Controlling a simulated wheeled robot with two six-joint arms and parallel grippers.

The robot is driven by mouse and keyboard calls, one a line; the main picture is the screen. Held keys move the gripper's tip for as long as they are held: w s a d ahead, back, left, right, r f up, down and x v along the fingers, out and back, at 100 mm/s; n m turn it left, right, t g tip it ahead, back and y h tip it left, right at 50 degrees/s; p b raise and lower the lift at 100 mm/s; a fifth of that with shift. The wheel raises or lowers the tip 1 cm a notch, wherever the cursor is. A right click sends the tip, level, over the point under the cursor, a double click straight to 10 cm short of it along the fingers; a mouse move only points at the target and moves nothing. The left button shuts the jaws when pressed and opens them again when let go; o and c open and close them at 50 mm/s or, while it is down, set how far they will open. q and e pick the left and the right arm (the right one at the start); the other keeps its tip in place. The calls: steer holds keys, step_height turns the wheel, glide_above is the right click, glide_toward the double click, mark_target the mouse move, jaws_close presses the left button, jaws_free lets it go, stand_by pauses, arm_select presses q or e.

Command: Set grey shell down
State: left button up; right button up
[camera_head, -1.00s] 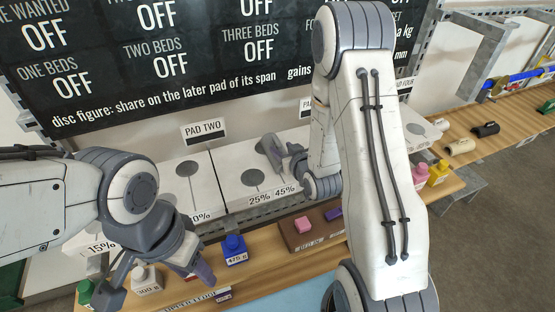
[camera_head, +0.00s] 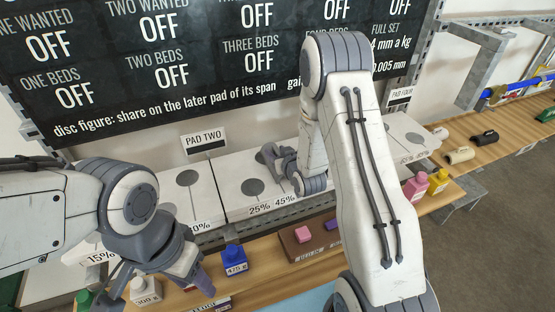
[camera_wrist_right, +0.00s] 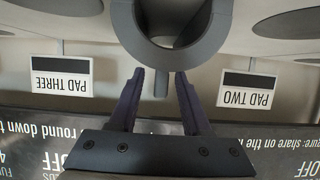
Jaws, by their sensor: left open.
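The grey shell (camera_wrist_right: 178,45) shows in the right wrist view as a thick curved grey body with a short stub pointing toward my fingers. My right gripper (camera_wrist_right: 161,75) has its two dark fingers on either side of that stub, with a visible gap on each side. In the head view my right gripper (camera_head: 283,168) is low over the white pad top behind the 25% and 45% labels; my arm partly hides it, and I cannot separate the shell clearly there. My left gripper (camera_head: 162,282) is open and empty, over the front shelf at left.
The PAD TWO sign (camera_head: 204,145) stands behind the pads. A blue bottle (camera_head: 234,260), a white bottle (camera_head: 145,291) and a brown tray (camera_head: 290,246) with a pink block are on the wooden shelf.

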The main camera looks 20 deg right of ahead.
jaws_close()
steer(key=shift+r, duration=0.15)
